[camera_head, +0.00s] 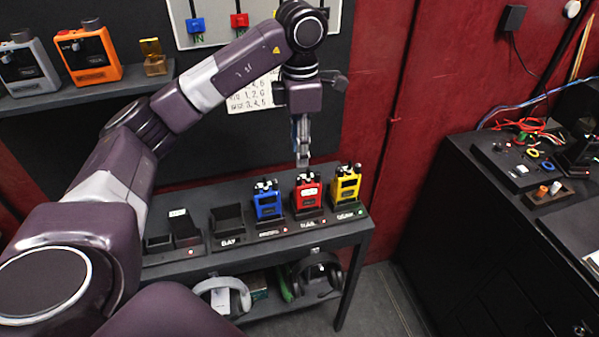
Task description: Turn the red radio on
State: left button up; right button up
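The red radio (306,194) stands upright in a dock on the black shelf table, between the blue radio (267,202) and the yellow radio (345,187). My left gripper (303,162) points down just above the top of the red radio. Its fingers look close together, with nothing visible between them. From this angle I cannot tell whether the fingertips touch the radio's top. My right gripper is not in view.
The black table (180,258) also bears empty docks on the left. Headphones (315,275) lie on its lower shelf. An upper shelf holds an orange device (88,55) and a grey device (28,66). A dark cabinet (490,240) stands at the right.

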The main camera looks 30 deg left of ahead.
aim_at(299, 177)
pick_arm(q)
jog(key=shift+a+f+p, duration=0.1)
jog(key=shift+f+p, duration=0.4)
jog(key=shift+f, duration=3.35)
grip_shut()
